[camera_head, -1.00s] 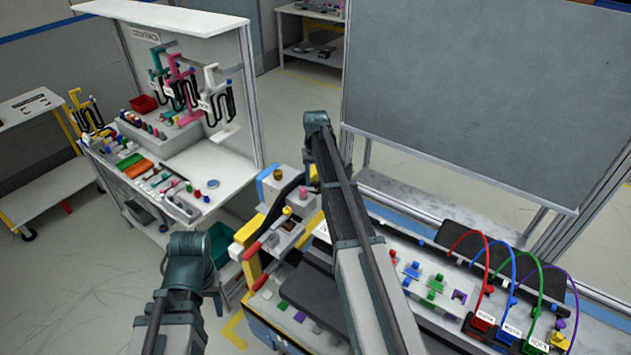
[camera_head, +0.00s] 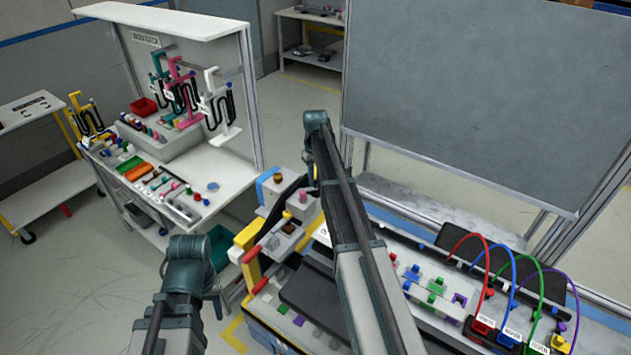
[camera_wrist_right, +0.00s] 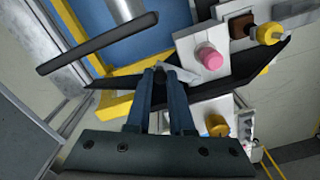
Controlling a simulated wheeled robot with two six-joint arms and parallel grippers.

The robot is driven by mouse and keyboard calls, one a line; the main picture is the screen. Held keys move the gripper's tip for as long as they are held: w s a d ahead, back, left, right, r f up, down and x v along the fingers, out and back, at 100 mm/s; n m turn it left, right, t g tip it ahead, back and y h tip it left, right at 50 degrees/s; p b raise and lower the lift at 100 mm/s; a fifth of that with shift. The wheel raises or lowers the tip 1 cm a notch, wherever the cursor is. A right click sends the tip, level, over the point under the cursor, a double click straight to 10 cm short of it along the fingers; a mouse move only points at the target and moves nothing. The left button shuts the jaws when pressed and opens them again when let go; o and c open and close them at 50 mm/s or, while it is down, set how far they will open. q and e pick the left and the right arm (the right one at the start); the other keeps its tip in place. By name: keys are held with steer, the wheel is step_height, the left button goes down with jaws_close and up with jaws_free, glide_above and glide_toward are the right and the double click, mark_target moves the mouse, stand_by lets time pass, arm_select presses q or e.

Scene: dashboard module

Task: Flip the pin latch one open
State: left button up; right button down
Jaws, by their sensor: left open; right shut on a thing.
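In the right wrist view, my right gripper (camera_wrist_right: 165,78) has its blue fingers close together on a small grey piece (camera_wrist_right: 182,72). The fingers partly hide this piece. It looks like part of a latch, but I cannot read a label or tell its position. A pink knob (camera_wrist_right: 209,57) sits just to its right, and a yellow knob (camera_wrist_right: 217,125) is below. In the head view the same pink knob (camera_head: 303,196) shows on the module's left end, where my right arm hides part of the area. My left gripper (camera_head: 216,292) is open, low on the left, apart from the grey piece.
Red and yellow bars (camera_head: 251,256) stand at the module's left edge, near my left gripper. Coloured cables (camera_head: 470,240) arch over its right side. A white workstation (camera_head: 225,180) stands behind at the left.

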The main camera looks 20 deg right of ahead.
steer(key=shift+w, duration=0.1)
steer(key=c, duration=0.8)
jaws_free()
step_height(320, 180, up, 14)
steer(key=p, duration=1.4)
steer(key=shift+f, duration=0.1)
steer(key=shift+f, duration=0.1)
